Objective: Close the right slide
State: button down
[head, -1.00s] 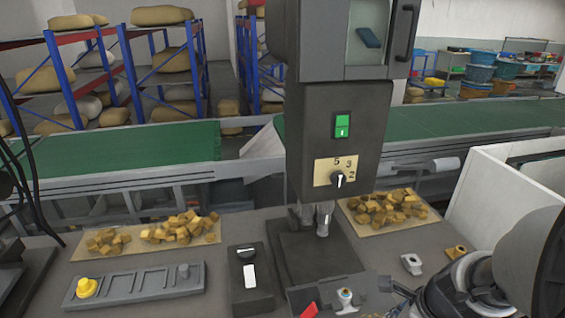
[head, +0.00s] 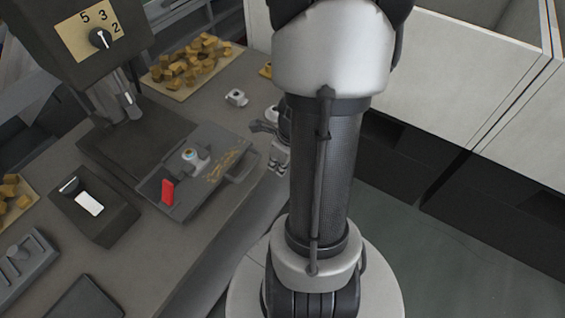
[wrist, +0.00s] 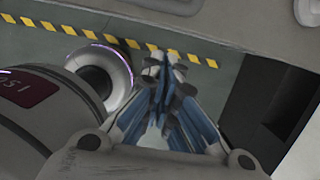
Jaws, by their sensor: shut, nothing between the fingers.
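A dark grey slide plate (head: 176,205) sticks out at the front right of the dark press base (head: 122,140). It carries a red upright tab (head: 168,192), a small metal fitting (head: 194,156) and brown crumbs (head: 222,166). A grey handle (head: 243,172) is at its right end. My gripper is shut and empty; its blue-padded fingers meet in the wrist view (wrist: 163,68), over floor. In the head view the dark end parts (head: 266,128) beside my arm are partly hidden, apart from the plate. The slide does not show in the wrist view.
A black switch box (head: 108,225) with a white rocker stands left of the slide. Brown cubes (head: 185,68) lie on a mat behind it. A small metal part (head: 236,97) sits on the bench. A white cabinet (head: 430,95) stands at right; floor (head: 455,270) is free in front.

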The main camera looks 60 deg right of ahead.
jog(key=shift+w+f, duration=0.15)
jog(key=shift+w, duration=1.65)
